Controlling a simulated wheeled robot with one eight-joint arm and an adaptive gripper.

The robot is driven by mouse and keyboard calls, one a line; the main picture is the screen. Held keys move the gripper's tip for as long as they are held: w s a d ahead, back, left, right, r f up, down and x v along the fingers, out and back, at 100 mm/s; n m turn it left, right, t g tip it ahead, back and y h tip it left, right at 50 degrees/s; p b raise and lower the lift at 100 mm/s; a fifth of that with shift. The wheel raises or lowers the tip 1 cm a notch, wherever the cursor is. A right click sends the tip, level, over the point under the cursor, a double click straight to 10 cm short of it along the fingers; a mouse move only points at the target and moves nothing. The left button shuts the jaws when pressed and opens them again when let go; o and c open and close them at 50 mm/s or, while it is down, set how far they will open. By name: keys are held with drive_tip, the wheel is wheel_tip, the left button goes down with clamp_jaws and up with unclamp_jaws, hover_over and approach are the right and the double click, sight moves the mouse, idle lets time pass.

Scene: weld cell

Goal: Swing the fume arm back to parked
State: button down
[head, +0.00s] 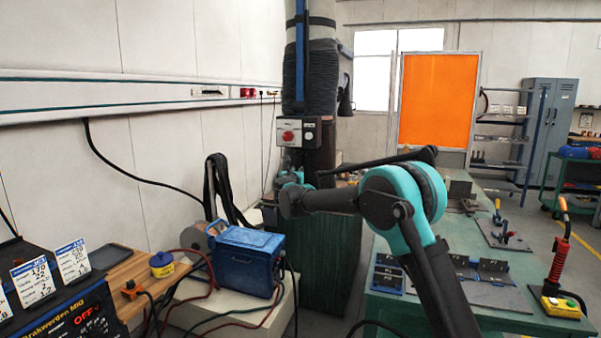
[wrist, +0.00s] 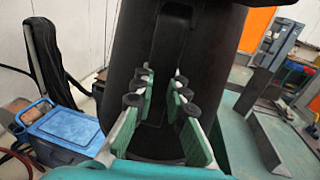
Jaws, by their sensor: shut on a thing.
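The fume arm (head: 310,80) hangs upright at the centre of the head view, with a black ribbed hose and a blue tube above. Its lower dark cylindrical part (head: 322,165) ends in front of a green surface. In the wrist view a large black cylinder (wrist: 215,50) fills the middle, with a dark upright bar (wrist: 168,60) in front. My gripper (wrist: 160,92) has its green-sided fingers on both sides of this bar and is shut on it. In the head view my gripper (head: 288,183) is at the dark cylinder's lower left, partly hidden by my arm.
A grey box with a red switch (head: 290,133) is in front of the fume arm. A blue case (head: 247,262) stands left of my gripper, among cables. A green table (head: 400,318) with plates and a red torch (head: 558,262) is right. An orange screen (head: 437,100) stands behind.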

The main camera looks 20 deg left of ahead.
drive_tip(key=c, duration=1.7)
unclamp_jaws()
drive_tip(key=shift+s+a+f, duration=0.1)
drive_tip(key=shift+s+a, duration=0.15)
drive_tip(key=shift+a, duration=0.1)
drive_tip(key=shift+o, duration=0.8)
drive_tip(key=shift+d, duration=0.1)
drive_tip(key=s+d, duration=0.2)
drive_tip(key=s, duration=0.9)
drive_tip(key=shift+s+d, duration=0.2)
drive_tip(key=shift+s, duration=0.15)
